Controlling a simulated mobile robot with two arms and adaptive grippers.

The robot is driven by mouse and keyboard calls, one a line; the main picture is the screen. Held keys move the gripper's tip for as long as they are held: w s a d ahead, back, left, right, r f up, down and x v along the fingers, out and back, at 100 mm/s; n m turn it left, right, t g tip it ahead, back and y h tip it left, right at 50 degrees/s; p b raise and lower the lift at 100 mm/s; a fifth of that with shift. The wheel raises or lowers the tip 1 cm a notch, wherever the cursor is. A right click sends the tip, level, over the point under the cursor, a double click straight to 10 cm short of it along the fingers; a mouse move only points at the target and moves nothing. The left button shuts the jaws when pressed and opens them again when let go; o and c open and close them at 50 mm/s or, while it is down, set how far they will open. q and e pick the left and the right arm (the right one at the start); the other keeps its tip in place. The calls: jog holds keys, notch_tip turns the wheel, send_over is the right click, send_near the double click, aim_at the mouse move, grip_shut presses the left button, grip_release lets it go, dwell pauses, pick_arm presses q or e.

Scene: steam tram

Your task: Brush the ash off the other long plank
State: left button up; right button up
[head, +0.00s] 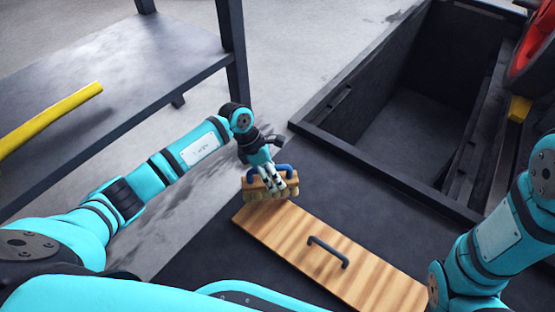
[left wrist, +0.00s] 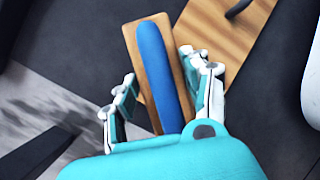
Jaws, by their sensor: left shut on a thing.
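A long wooden plank (head: 350,262) with striped grain and a dark bar handle (head: 328,252) lies on the dark floor. In the left wrist view, part of the plank (left wrist: 222,45) and its handle (left wrist: 238,8) show at the top. A brush (head: 253,187) with a wooden block, pale bristles and a blue handle is at the plank's far left end. My left gripper (head: 270,180) is shut on the brush's blue handle (left wrist: 153,62). I cannot tell whether the bristles touch the plank. No ash is clearly visible on it. My right gripper is out of view.
An open dark box (head: 400,130) is sunk beyond the plank. A dark table (head: 110,80) with a yellow bar (head: 50,118) stands at the left. A red part (head: 533,52) is at the upper right.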

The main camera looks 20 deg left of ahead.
pick_arm(q)
jog(key=shift+w+r+p, duration=0.1)
jog(key=shift+r+p, duration=1.45)
jog(key=shift+r, duration=0.85)
